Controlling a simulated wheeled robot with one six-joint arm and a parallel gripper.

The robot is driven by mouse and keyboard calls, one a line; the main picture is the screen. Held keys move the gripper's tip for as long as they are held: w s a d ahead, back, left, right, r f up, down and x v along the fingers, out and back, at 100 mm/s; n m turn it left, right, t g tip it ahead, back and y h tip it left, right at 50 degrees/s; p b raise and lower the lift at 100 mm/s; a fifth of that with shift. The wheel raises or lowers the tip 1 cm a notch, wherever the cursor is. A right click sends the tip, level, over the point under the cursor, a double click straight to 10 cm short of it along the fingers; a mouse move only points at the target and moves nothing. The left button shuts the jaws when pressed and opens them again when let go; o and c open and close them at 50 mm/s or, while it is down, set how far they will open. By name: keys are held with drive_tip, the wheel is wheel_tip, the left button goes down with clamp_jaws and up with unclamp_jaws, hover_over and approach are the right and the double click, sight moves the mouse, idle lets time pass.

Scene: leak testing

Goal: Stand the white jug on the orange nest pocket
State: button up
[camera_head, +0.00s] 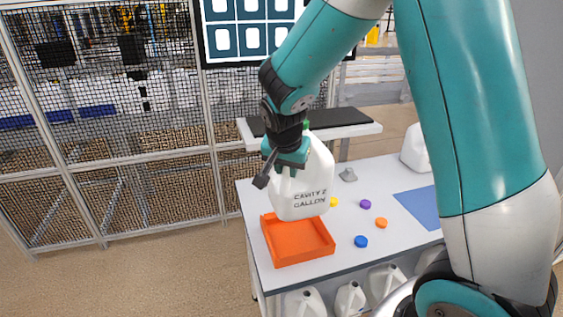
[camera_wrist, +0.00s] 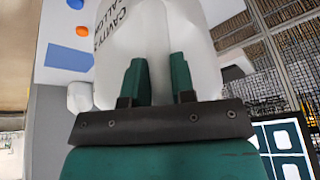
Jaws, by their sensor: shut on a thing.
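The white jug (camera_head: 303,188), printed "CAVITY 2 GALLON", is held nearly upright by my gripper (camera_head: 287,160). My gripper is shut on the jug's upper part. In the wrist view the two green fingers (camera_wrist: 160,82) press against the white jug (camera_wrist: 155,35). The orange nest pocket (camera_head: 298,252) is a shallow square tray at the near left corner of the white table. The jug's base appears above and behind the tray's back edge in the head view. I cannot tell the exact gap between them.
The white table (camera_head: 340,265) holds blue (camera_head: 361,241), orange (camera_head: 381,223), purple (camera_head: 365,204) and yellow caps, a blue mat (camera_head: 418,207) and another white jug (camera_head: 415,149). A raised shelf (camera_head: 340,130) stands behind. Several jugs sit under the table. A mesh fence is at left.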

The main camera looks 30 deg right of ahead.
sight(285, 207)
drive_tip(key=shift+a, duration=0.25)
wheel_tip(285, 207, down, 13)
drive_tip(key=b, duration=1.1)
drive_tip(key=shift+s, duration=0.1)
drive_tip(key=shift+f, duration=0.4)
drive_tip(key=o, duration=0.9)
drive_tip(key=shift+c, duration=0.2)
drive_tip(key=shift+r, duration=0.1)
